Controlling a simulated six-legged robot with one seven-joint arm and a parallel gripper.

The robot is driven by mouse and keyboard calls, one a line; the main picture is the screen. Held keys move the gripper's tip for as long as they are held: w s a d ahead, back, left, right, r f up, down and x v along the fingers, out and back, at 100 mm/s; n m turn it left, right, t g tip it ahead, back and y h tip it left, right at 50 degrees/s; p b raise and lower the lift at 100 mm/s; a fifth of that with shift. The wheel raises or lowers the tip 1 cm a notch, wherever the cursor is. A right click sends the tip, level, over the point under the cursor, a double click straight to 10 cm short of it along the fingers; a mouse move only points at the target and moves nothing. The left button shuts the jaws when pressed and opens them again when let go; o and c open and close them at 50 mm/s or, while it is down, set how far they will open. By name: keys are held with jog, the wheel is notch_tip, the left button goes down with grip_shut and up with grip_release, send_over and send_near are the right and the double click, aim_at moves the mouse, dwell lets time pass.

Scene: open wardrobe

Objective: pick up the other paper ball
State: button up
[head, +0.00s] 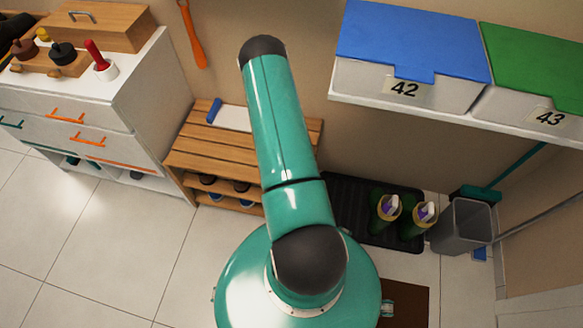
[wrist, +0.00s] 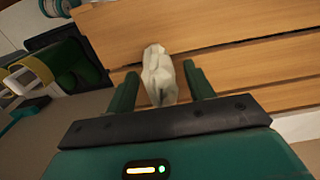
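A crumpled white paper ball (wrist: 158,72) shows in the wrist view, against the wooden slats of the bench (wrist: 240,28). My gripper (wrist: 160,88) is open, with one green finger on each side of the ball's near part. A narrow gap shows between the ball and each finger. I cannot tell whether the ball rests on the slats or how far the fingertips are above them. In the head view the slatted bench (head: 188,160) stands against the wall. My arm covers part of it there, and the ball and gripper are hidden.
A white item with a blue end (head: 232,117) lies on the bench. A shelf with lidded boxes (head: 405,85) overhangs at right. A white cabinet (head: 125,100) stands left.

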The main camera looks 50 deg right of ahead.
jog(key=c, duration=0.9)
jog(key=shift+o, duration=0.2)
jog(key=shift+r, duration=0.1)
